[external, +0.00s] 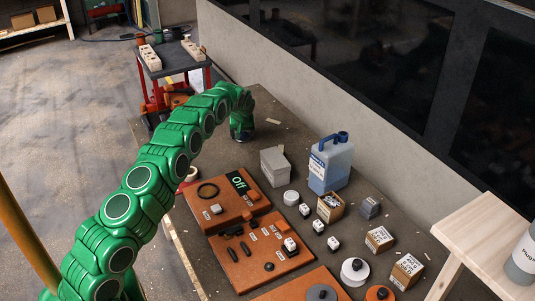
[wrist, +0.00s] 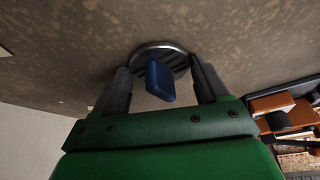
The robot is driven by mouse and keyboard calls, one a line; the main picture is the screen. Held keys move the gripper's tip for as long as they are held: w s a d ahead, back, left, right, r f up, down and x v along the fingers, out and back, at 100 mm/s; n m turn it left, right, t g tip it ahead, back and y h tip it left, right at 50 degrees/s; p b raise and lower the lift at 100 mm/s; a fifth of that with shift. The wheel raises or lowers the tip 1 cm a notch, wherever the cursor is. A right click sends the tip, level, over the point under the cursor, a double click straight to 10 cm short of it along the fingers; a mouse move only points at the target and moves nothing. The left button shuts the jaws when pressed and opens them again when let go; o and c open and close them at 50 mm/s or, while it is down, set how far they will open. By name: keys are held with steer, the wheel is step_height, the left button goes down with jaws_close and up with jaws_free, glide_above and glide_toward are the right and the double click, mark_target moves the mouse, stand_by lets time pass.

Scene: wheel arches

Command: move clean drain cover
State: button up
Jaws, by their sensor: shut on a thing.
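The drain cover (wrist: 172,59) is a round metal disc with dark slots and a pale rim in the wrist view. A blue block-like piece (wrist: 158,82) stands out from it towards the camera. My gripper (wrist: 160,68) has its two dark fingers at opposite sides of the disc, shut on it; gaps show beside the blue piece. In the external view my gripper (external: 242,135) points down at the far end of the brown worktable (external: 262,104), and the cover is mostly hidden there. I cannot tell whether the cover touches the table.
Nearer on the table are a blue jug (external: 330,163), a grey box (external: 275,166), orange panels (external: 228,198), small cartons (external: 380,239) and several white blocks. A wall (external: 290,75) runs along the right. A red-legged cart (external: 170,62) stands beyond. Table around my gripper is mostly clear.

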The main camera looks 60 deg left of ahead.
mark_target(256, 154)
steer(key=shift+d, duration=6.1)
steer(key=o, duration=1.1)
steer(key=v, duration=0.7)
steer(key=shift+r, duration=0.4)
